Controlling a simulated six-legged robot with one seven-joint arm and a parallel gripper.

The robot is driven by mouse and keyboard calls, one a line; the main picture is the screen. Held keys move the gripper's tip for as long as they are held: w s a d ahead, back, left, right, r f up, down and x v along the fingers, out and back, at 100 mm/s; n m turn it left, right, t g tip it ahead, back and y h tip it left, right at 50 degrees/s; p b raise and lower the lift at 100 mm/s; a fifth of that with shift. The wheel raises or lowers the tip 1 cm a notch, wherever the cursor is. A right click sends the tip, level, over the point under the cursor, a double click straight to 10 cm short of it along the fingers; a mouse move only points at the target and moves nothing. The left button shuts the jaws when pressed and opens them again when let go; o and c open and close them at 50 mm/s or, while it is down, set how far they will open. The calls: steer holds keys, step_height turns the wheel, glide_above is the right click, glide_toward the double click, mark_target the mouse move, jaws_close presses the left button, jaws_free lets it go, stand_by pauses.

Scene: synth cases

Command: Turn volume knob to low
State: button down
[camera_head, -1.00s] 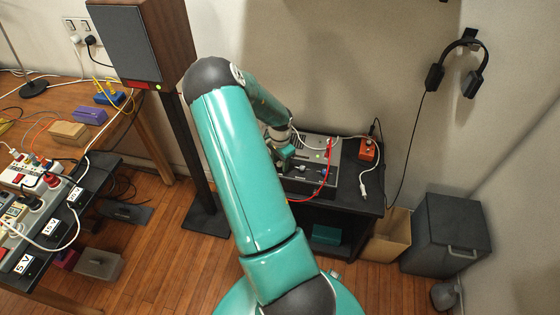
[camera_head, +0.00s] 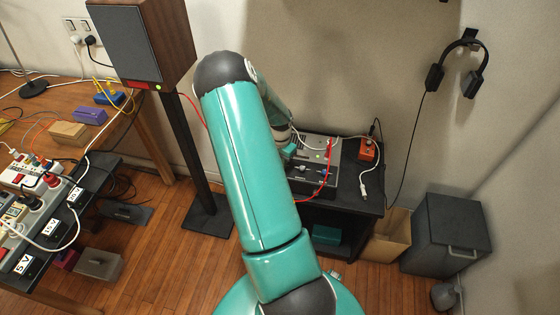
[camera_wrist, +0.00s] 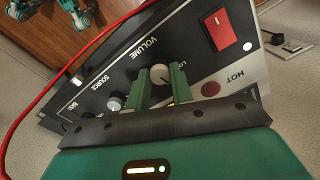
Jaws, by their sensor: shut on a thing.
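The amplifier (camera_head: 325,175) is a grey and black box on a dark stand, partly hidden by my arm in the head view. In the wrist view its black front panel (camera_wrist: 190,50) has a "VOLUME" label and an "LO" mark. The pale round volume knob (camera_wrist: 160,73) sits between my two green fingers. My gripper (camera_wrist: 162,80) is shut on this knob, with one finger on each side. In the head view my gripper (camera_head: 289,151) is mostly hidden behind my arm. The knob's exact pointer angle is hard to read.
In the wrist view, a "SOURCE" knob (camera_wrist: 115,102) and another knob (camera_wrist: 87,115) are at left; a red switch (camera_wrist: 219,30) is above right. A red cable (camera_wrist: 62,80) loops past the panel.

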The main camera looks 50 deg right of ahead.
steer(key=n, duration=0.9)
stand_by(0.4)
steer(key=c, duration=1.2)
jaws_free()
step_height(320, 180, up, 14)
steer(key=shift+f, duration=0.1)
